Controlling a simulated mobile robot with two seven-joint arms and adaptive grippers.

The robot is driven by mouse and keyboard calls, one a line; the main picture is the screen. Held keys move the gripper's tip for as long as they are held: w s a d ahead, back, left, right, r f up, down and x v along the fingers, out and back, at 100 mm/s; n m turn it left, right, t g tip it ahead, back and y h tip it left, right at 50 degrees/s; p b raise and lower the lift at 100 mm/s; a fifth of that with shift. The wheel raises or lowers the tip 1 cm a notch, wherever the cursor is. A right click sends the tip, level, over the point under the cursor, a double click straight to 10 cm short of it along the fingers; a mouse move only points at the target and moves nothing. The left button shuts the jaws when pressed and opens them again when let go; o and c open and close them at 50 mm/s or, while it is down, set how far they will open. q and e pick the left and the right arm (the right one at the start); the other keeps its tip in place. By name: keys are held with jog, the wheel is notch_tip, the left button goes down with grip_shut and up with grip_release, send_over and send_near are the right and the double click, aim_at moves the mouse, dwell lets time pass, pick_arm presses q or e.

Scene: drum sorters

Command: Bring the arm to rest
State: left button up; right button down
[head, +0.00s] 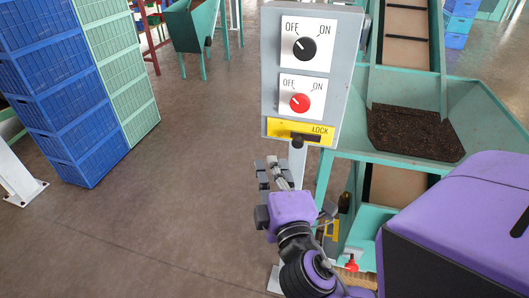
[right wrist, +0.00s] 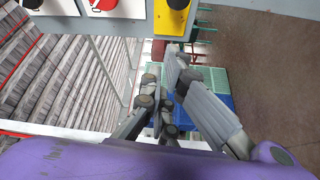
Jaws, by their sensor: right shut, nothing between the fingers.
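My right gripper (head: 270,168) is at the middle of the head view, just below and left of a grey control box. It is shut and empty, apart from the box in the picture. In the right wrist view its fingers (right wrist: 172,65) point towards the top. The control box (head: 352,60) carries a black knob (head: 305,48) and a red knob (head: 300,103), both with their marks turned towards OFF. Below them is a yellow LOCK plate (head: 275,127) with a dark slider (head: 297,142) in its slot. My left gripper is not in view.
A green hopper (head: 480,100) with dark soil (head: 415,133) and a conveyor stands right of the box. Stacked blue crates (head: 60,95) and green crates (head: 125,75) stand at the left. A green stand (head: 195,28) is behind. The floor (head: 170,210) between is clear.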

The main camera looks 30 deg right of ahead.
jog(key=s+a+f+m+g+y, duration=0.2)
jog(key=a+f+m+y, duration=0.15)
jog(key=f, duration=0.65)
jog(key=s+a+f+m+g+y, duration=0.15)
jog(key=a+f, duration=0.25)
jog(key=f, duration=0.5)
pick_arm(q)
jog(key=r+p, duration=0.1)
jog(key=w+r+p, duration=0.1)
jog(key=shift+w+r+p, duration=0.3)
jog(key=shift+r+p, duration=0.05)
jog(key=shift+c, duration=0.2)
pick_arm(e)
jog(key=s+a+f+m+g+y, duration=0.1)
jog(key=s+f+m+g, duration=0.4)
jog(key=s+f, duration=1.2)
jog(key=shift+s+a+f+m+y, duration=0.2)
jog(key=shift+s+f+m+y, duration=0.15)
jog(key=shift+s+m+y, duration=0.25)
